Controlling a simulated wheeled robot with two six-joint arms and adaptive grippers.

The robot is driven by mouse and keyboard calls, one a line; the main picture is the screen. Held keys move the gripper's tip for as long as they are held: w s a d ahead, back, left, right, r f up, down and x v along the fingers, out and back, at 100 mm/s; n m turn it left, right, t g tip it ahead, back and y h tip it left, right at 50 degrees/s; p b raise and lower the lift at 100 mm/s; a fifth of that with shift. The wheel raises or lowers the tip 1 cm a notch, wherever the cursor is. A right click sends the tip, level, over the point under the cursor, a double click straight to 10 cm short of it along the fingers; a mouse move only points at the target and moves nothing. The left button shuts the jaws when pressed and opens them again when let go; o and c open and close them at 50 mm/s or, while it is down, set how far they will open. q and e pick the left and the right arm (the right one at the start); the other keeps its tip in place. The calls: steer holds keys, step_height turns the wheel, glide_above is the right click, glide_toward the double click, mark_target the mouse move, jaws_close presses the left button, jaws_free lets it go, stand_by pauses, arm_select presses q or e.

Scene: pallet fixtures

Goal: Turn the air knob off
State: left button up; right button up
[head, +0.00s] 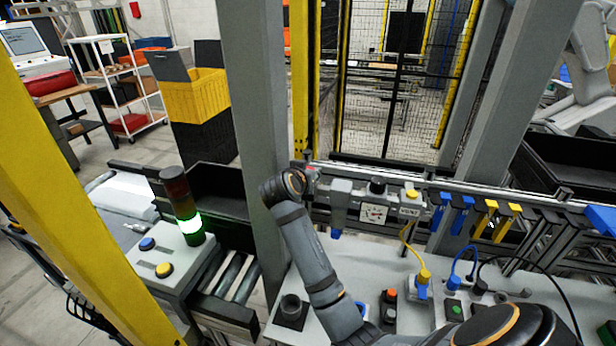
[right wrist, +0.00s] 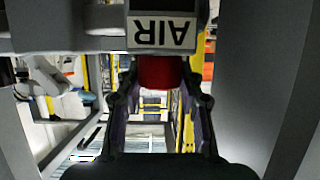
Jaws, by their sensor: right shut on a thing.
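The air knob (right wrist: 160,72) is red and shows in the right wrist view just beside the upside-down "AIR" label (right wrist: 161,32). My right gripper (right wrist: 160,97) has one finger on each side of the knob and is shut on it. In the head view my right arm reaches up to the left end of the rail beside the grey post, with a small bit of red (head: 312,168) at its tip. The wrist hides most of the knob and gripper there. The knob's turn angle cannot be read. My left gripper is not in view.
A grey post (head: 258,120) stands close left of my right wrist. A pressure gauge (head: 373,214) and air fittings hang along the rail to the right. A signal tower lit green (head: 188,222) stands at the left. Buttons and cables (head: 424,275) occupy the bench below.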

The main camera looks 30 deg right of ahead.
steer(key=shift+f+m+g+h+b, duration=0.1)
steer(key=shift+m+g+h+b, duration=0.3)
steer(key=shift+m+g, duration=0.25)
steer(key=shift+m+g+h, duration=0.25)
steer(key=shift+h, duration=0.05)
